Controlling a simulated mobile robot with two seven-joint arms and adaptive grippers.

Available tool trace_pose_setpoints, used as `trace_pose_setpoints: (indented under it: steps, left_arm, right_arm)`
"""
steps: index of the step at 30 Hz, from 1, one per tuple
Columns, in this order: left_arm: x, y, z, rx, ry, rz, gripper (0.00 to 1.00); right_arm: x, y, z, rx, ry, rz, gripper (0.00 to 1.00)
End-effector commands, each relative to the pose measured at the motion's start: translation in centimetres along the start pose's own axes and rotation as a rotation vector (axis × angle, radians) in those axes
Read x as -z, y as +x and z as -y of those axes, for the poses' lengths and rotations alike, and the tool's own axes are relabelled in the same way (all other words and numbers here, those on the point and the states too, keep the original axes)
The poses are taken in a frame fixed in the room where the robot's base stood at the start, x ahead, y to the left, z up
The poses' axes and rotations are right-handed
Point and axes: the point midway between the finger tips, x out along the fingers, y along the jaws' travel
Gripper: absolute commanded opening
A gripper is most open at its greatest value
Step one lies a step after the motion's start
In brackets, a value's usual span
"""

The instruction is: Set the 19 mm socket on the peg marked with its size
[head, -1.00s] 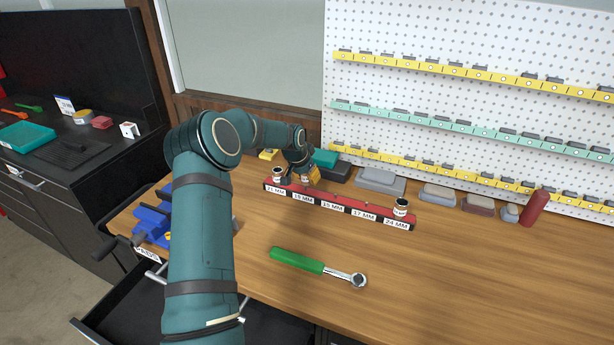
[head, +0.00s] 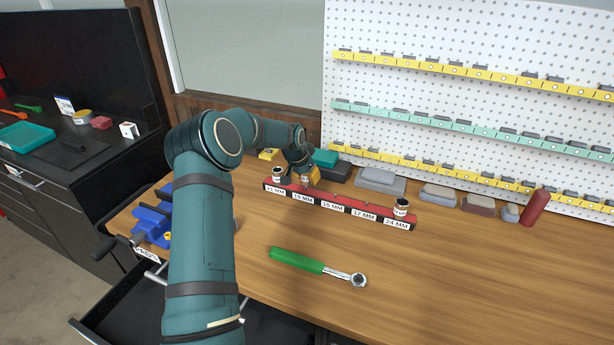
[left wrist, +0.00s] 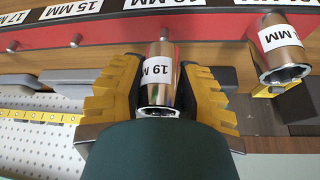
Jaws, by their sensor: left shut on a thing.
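The 19 mm socket (left wrist: 160,75) is a shiny metal cylinder with a white "19 M…" label. My left gripper (left wrist: 157,92) is shut on it, with yellow fingers on both sides. In the head view, my left gripper (head: 306,179) is over the 19 MM place of the red rail (head: 345,202). In the left wrist view, the socket lines up with a short peg (left wrist: 165,33) below a partly cut-off label. I cannot tell whether the peg tip is inside the socket. My right gripper is not in view.
A 21 MM socket (head: 277,174) stands beside the held one, and another socket (head: 401,206) stands at 24 MM. The 15 and 17 MM pegs are bare. A green-handled ratchet (head: 315,265) lies in front. Grey blocks (head: 380,182) are behind the rail.

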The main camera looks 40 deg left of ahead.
Motion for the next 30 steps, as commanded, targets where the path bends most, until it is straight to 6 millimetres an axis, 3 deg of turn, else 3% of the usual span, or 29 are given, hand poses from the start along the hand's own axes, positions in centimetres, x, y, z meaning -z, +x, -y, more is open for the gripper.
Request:
trace_pose_setpoints:
  steps: [30]
  left_arm:
    - [-0.8, 1.8, 0.0, 0.0, 0.0, 0.0, 0.0]
  right_arm:
    - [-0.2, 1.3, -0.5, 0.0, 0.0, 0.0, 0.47]
